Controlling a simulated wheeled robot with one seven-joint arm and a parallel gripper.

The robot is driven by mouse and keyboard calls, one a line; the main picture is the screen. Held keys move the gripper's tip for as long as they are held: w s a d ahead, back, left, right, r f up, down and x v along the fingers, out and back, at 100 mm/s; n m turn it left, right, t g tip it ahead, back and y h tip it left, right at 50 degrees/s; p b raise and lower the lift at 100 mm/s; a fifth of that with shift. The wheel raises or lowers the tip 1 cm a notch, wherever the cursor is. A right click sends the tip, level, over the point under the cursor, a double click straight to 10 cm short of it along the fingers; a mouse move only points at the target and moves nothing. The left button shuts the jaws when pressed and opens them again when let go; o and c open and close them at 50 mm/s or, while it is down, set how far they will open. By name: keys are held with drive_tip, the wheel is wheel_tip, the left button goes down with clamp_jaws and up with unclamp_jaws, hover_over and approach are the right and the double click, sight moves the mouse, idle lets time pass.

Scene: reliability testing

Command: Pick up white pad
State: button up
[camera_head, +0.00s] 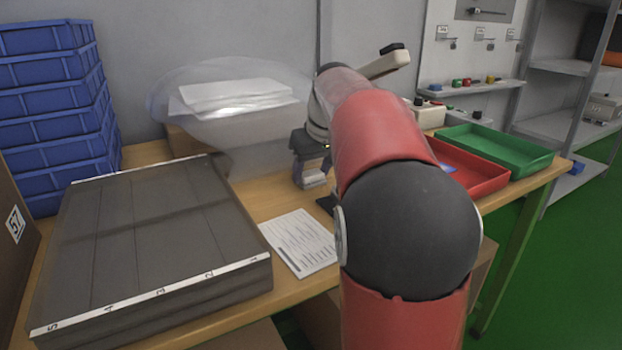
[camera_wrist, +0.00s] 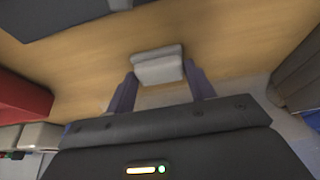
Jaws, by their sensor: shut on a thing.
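The white pad (camera_wrist: 158,66) shows in the wrist view as a small pale block between the fingertips of my gripper (camera_wrist: 160,78), over the wooden table. My gripper is shut on it, with a finger at each side. I cannot tell how far it is above the tabletop. In the head view my red and black arm reaches over the table and hides much of the gripper's surroundings.
A dark grey numbered board (camera_head: 150,235) covers the table's left part. A printed sheet (camera_head: 300,243) lies beside it. Red (camera_head: 490,184) and green (camera_head: 500,152) trays stand at right. Blue crates (camera_head: 55,110) and a clear bag with white sheets (camera_head: 235,95) are behind.

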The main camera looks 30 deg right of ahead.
sight(312, 173)
drive_tip(key=shift+c, duration=0.5)
wheel_tip(312, 173, up, 20)
drive_tip(key=p, duration=0.2)
idle(0.4)
